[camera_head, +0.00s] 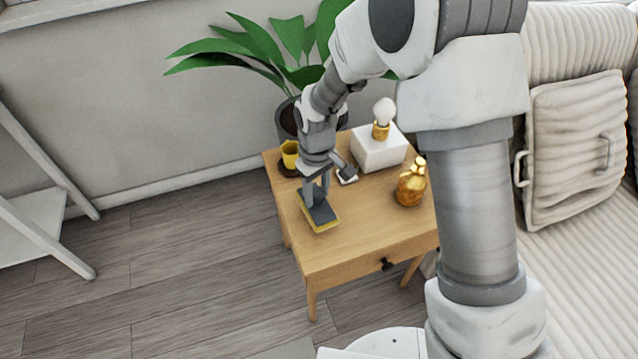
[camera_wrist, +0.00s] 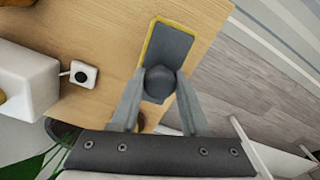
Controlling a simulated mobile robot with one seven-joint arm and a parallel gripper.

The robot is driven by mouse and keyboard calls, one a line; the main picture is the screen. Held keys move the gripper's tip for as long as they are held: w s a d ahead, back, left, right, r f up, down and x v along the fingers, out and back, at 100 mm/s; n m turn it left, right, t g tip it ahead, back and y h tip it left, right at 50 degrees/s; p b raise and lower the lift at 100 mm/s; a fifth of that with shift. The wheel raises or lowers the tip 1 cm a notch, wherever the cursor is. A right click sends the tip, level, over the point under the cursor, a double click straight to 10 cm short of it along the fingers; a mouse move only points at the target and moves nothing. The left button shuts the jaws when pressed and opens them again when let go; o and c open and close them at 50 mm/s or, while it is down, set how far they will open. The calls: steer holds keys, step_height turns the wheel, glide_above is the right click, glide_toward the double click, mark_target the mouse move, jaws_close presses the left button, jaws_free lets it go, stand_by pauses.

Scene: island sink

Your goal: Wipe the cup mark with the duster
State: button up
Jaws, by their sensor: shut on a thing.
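The duster is a flat dark-grey pad with a yellow edge (camera_head: 325,217) and a round grey knob. It is at the left front part of the wooden side table (camera_head: 365,232), on or just above the top; I cannot tell if it touches. It also shows in the wrist view (camera_wrist: 170,42), near the table's edge. My gripper (camera_head: 318,188) points down and is shut on the duster's knob, with one finger on each side in the wrist view (camera_wrist: 158,90). I see no cup mark in either view; it may be hidden under the duster or my arm.
A yellow cup (camera_head: 290,153) stands at the table's back left corner. A white block lamp with a bulb (camera_head: 378,155), a small white square item (camera_head: 347,177) and a gold bottle (camera_head: 411,185) stand to the right. A potted plant (camera_head: 285,45) is behind. The table's front is clear.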

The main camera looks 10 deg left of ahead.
steer(key=shift+r+p, duration=1.1)
steer(key=shift+r, duration=0.7)
